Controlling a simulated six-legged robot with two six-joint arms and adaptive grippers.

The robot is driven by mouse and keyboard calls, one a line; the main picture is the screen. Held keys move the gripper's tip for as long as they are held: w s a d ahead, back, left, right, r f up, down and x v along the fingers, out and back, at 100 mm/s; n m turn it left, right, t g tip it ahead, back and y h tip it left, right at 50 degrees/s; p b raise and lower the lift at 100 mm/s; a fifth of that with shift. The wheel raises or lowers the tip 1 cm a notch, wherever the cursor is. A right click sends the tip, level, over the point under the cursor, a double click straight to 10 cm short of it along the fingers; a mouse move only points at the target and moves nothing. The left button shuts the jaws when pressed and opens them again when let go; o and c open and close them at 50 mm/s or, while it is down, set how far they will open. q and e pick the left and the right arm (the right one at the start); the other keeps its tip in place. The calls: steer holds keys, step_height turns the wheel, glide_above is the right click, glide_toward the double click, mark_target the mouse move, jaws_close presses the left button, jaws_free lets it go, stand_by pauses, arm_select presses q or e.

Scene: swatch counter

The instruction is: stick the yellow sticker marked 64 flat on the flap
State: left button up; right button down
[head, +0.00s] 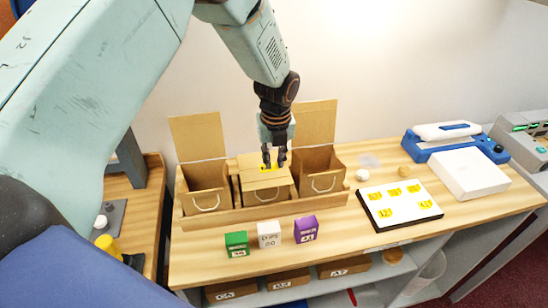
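My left gripper (274,162) points down over the middle cardboard box (265,188). Its two dark fingertips look apart, with a small gap between them. A small yellow sticker (265,168) shows right at the fingertips, at the top flap (248,163) of that box. The fingers partly cover the sticker, so I cannot read its number or tell whether it lies fully flat. The flap is folded down over the box. My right gripper is not in view.
Open boxes with raised lids stand left (205,199) and right (322,182) of the middle one. Green (237,244), white (269,234) and purple (306,229) packs stand in front. A white board (402,221) with several yellow stickers lies right, near a blue device (455,148).

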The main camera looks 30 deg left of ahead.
arm_select(q)
steer(key=shift+o, duration=0.6)
steer(key=shift+r, duration=0.35)
step_height(320, 180, up, 12)
steer(key=p, duration=0.5)
steer(key=shift+s+d+p, duration=0.3)
